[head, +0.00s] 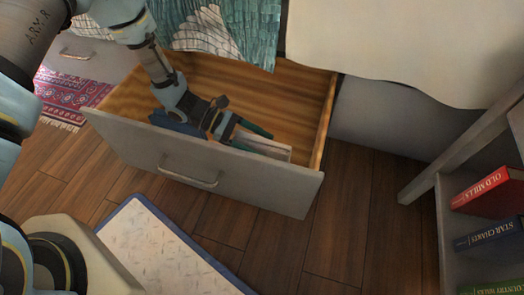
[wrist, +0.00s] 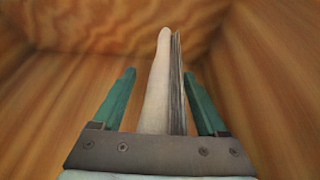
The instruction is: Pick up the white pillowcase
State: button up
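My gripper (head: 266,145) reaches down into the open grey drawer (head: 135,143). Its green fingers are apart in the wrist view (wrist: 159,74). A pale, thin, folded-looking item (wrist: 155,100) with a grey layered edge stands between the fingers there, with a gap to the left finger and a narrower one to the right. It looks like the white pillowcase, but I cannot be sure. In the head view a pale item (head: 270,147) shows beside the fingers near the drawer front, partly hidden by them.
A dark blue item (head: 178,123) lies by my wrist in the drawer. The drawer's wooden walls (head: 325,125) are close around. A bed with a white cover (head: 400,45) hangs above. A shelf with books (head: 488,190) stands at right; a blue-edged pale rug (head: 150,245) lies in front.

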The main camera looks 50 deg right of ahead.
grip_shut()
dwell(0.4)
